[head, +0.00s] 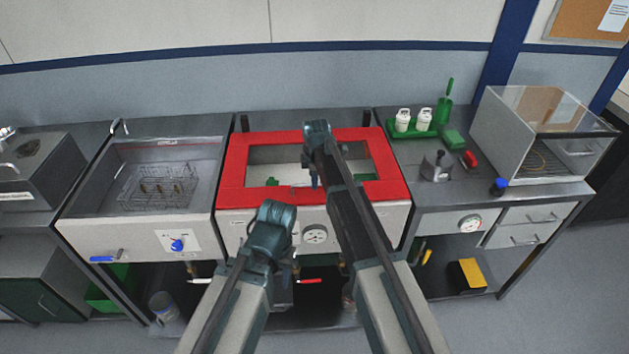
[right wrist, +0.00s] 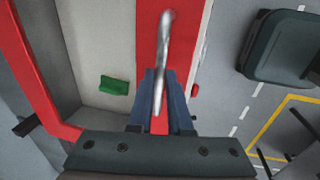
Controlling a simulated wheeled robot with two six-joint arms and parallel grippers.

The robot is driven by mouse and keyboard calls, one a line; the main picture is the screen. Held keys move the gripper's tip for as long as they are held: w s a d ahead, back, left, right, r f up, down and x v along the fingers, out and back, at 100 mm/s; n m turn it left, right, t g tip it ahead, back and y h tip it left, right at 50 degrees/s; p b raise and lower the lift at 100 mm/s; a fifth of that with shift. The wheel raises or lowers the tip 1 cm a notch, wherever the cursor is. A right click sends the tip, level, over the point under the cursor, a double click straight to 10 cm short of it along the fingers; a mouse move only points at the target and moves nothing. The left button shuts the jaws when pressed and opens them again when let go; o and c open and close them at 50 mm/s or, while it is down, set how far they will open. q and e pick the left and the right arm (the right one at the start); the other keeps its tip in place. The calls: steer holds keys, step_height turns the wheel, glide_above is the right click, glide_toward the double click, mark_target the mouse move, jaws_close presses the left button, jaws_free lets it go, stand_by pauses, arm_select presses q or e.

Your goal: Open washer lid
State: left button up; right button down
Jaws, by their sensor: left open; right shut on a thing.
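The washer (head: 385,217) stands in the middle of the bench. Its lid is a red frame (head: 236,165) around a clear window, lying over the top and looking closed. A silver bar handle (right wrist: 164,45) runs along the red frame in the right wrist view. My right gripper (right wrist: 161,92) is shut on this handle, with its blue fingers on either side of it. In the head view my right gripper (head: 314,181) points down at the lid's front edge. My left gripper (head: 281,295) is low before the washer front, apart from the lid; its fingers are hardly visible.
A sink with a wire basket (head: 158,187) is left of the washer. Right of it are a green tray with white bottles (head: 402,120), a grey fixture (head: 437,166) and a clear-topped box (head: 545,130). A dial (head: 315,234) is on the washer front.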

steer(key=w+r+p, duration=0.6)
steer(key=r+p, duration=0.4)
steer(key=r, duration=0.1)
steer(key=w+r+p, duration=0.5)
steer(key=r+p, duration=0.5)
steer(key=shift+w+r+p, duration=0.4)
